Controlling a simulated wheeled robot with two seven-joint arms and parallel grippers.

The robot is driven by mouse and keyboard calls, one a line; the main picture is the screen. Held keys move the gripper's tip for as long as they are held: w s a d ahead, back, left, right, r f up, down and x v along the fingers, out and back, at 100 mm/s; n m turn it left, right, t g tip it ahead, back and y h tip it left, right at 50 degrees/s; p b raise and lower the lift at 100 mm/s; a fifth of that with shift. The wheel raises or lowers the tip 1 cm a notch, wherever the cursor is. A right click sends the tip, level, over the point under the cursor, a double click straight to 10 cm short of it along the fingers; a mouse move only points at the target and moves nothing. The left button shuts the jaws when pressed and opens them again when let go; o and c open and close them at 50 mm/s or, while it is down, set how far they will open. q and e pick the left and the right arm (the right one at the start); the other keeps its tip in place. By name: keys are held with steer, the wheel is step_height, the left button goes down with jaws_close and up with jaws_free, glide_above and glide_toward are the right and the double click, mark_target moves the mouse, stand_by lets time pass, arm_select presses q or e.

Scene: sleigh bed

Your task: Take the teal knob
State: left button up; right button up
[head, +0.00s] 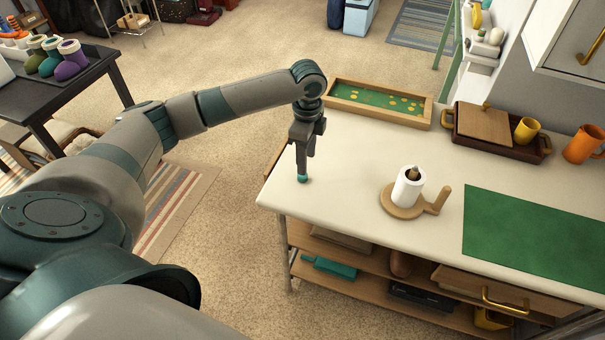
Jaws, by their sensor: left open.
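The small teal knob (303,179) is low on the white counter, near its left edge. My left gripper (303,170) points down directly over it, with its fingertips at the knob's upper part. The gripper is open. The fingers hide part of the knob, and I cannot tell whether they are around it or just above it. My right gripper is not in view.
A paper roll on a wooden holder (399,208) stands right of the knob. A green-bottomed wooden tray (426,121) lies behind, a brown tray (545,155) at the back right. A green mat (540,246) covers the right. Counter between knob and holder is clear.

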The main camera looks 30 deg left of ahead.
mark_target(302, 177)
arm_select(q)
steer(key=shift+f, duration=0.55)
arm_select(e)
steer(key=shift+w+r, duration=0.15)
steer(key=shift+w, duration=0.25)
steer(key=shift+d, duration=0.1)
arm_select(q)
steer(key=shift+a+f+p, duration=0.1)
steer(key=shift+f+p, duration=0.3)
steer(key=shift+f, duration=0.05)
steer(key=f, duration=0.1)
steer(key=f+p, duration=0.1)
steer(key=f, duration=0.1)
steer(key=shift+s+a, duration=0.2)
steer(key=shift+f, duration=0.65)
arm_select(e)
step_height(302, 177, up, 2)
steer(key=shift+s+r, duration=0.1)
arm_select(q)
steer(key=c, duration=1.1)
